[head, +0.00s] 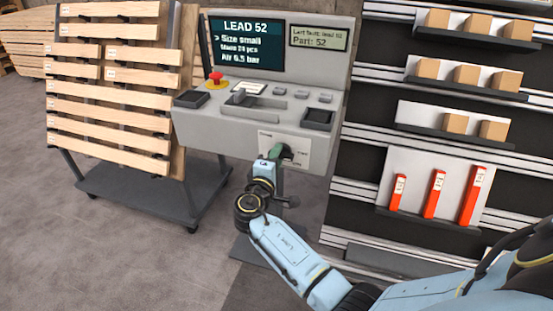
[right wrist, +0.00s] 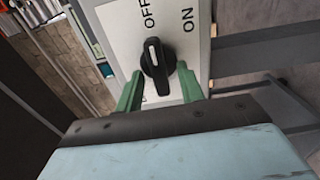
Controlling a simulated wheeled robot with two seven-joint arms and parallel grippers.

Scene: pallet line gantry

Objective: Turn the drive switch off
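The drive switch is a black rotary knob (right wrist: 156,60) on a white plate (right wrist: 120,30) marked OFF and ON. In the right wrist view its white mark points up towards OFF rather than ON. In the head view the plate (head: 298,150) is on the console's front, with the knob (head: 287,153) partly hidden. My right gripper (head: 277,151) is at the knob. In the right wrist view its green fingers (right wrist: 160,82) stand apart, one on each side of the knob. I cannot tell whether they touch it. My left gripper is not in view.
The grey console (head: 240,125) carries a screen (head: 247,45), a red emergency button (head: 215,80) and several small keys. A cart with wooden slats (head: 110,115) stands left. A rack with small boxes (head: 467,75) and red blocks (head: 435,195) stands right. The floor at left is clear.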

